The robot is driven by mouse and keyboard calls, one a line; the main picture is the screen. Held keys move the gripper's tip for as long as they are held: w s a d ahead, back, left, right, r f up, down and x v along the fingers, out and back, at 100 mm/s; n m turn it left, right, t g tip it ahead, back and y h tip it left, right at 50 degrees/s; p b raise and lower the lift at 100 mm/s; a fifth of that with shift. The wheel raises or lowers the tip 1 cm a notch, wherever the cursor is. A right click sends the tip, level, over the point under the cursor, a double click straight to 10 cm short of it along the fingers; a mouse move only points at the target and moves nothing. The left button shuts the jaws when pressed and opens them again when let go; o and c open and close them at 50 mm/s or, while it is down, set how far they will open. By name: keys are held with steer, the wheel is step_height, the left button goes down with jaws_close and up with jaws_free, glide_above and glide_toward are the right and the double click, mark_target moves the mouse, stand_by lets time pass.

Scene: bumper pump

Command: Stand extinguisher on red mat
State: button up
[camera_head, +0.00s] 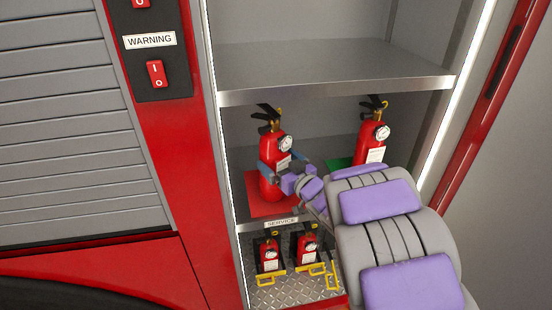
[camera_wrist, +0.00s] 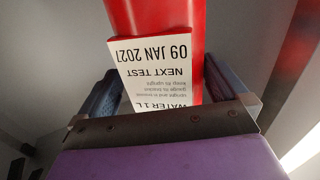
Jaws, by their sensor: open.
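A red fire extinguisher (camera_head: 272,150) with a black handle and a round gauge stands upright over the red mat (camera_head: 260,209) on the middle shelf. Its base appears to rest on the mat. My gripper (camera_head: 276,168) is open, with one finger on each side of the extinguisher's body. In the wrist view the red body (camera_wrist: 190,20) and its white label (camera_wrist: 155,75) fill the space between my two fingers (camera_wrist: 163,88). The label reads upside down. Whether the fingers touch the body is not clear.
A second extinguisher (camera_head: 370,138) stands on a green mat (camera_head: 337,163) to the right. Below, behind a "SERVICE" label (camera_head: 282,222), two smaller extinguishers (camera_head: 269,254) sit with yellow brackets (camera_head: 271,278). A shelf (camera_head: 330,68) lies above, and a cabinet wall is at left.

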steer(key=v, duration=0.9)
steer(key=shift+s+d+b, duration=0.2)
steer(key=shift+s+b, duration=0.15)
steer(key=shift+b, duration=0.05)
steer(key=shift+a, duration=0.1)
steer(key=s+d+f+m+g+h, duration=0.15)
steer(key=d+m+h, duration=0.25)
steer(key=d+h, duration=0.7)
steer(key=s+d+f+m+g+h, duration=0.2)
steer(key=s+d+g, duration=0.1)
steer(key=s+d, duration=0.4)
steer(key=s+a+g, duration=0.2)
steer(key=s+g, duration=0.1)
steer(key=s, duration=0.7)
steer(key=s+a+m+g+y, duration=0.1)
steer(key=s+g, duration=0.3)
steer(key=s, duration=0.7)
steer(key=s+a+f+g, duration=0.1)
steer(key=s+a+g, duration=0.2)
steer(key=s, duration=0.7)
steer(key=shift+s+a+m+g+y, duration=0.25)
steer(key=shift+a+m+g+y, duration=0.05)
steer(key=shift+g, duration=0.35)
steer(key=shift+f, duration=0.15)
